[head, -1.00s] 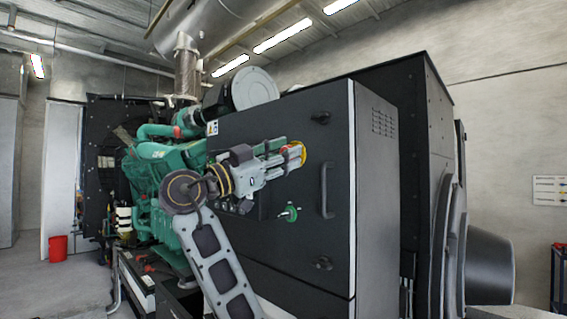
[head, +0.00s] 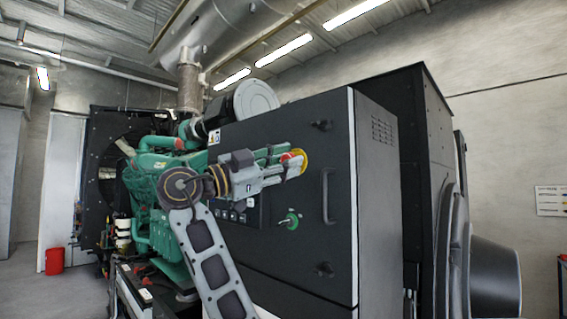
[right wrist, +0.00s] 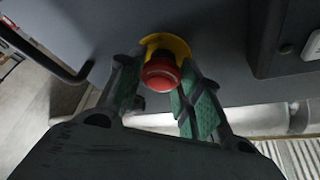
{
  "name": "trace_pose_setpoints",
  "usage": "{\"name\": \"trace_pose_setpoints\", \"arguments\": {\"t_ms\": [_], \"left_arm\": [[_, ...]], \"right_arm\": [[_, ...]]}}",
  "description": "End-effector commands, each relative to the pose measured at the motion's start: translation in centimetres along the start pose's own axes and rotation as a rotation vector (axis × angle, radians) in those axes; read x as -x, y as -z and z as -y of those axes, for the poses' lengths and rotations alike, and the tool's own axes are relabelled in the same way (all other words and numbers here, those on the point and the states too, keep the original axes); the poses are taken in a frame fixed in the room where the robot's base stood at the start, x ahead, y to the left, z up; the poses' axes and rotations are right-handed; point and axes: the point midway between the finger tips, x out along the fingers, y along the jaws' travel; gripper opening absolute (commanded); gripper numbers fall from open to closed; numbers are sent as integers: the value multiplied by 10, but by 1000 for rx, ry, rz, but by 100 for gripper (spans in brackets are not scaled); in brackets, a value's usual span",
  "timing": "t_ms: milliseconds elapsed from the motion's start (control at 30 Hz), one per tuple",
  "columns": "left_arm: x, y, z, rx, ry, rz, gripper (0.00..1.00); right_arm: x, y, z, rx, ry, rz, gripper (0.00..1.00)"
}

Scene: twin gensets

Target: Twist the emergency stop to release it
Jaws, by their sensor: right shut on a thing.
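The emergency stop is a red round button (right wrist: 160,72) on a yellow backing (right wrist: 168,43) on the dark cabinet front (head: 275,255). In the head view, the red button (head: 287,158) shows just past my right fingertips, with the yellow backing (head: 303,160) beside it. My right gripper (right wrist: 158,88) has its green-padded fingers on either side of the button and is shut on it. It also shows in the head view (head: 288,161), reaching in from the left of the button. My left gripper is in neither view.
A green key-like switch (head: 291,220) sticks out below the button. A vertical door handle (head: 328,195) stands to the right. A small dark control panel (head: 240,210) lies behind my right arm. The green engine (head: 160,190) stands at the left.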

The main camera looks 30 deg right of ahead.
Motion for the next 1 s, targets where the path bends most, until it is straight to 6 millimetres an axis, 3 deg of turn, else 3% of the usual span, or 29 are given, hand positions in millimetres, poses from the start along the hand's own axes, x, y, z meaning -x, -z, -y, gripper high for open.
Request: {"name": "trace_pose_setpoints", "arguments": {"t_ms": [67,100,233,667,1000], "left_arm": [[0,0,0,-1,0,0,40],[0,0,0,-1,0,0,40],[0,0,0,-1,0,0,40],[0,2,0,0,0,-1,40],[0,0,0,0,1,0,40]], "right_arm": [[-1,2,1,-2,3,-2,11],[-1,2,1,-2,3,-3,40],[-1,1,1,-1,2,-2,56],[2,0,0,0,2,-1,56],[33,0,1,0,3,0,56]]}}
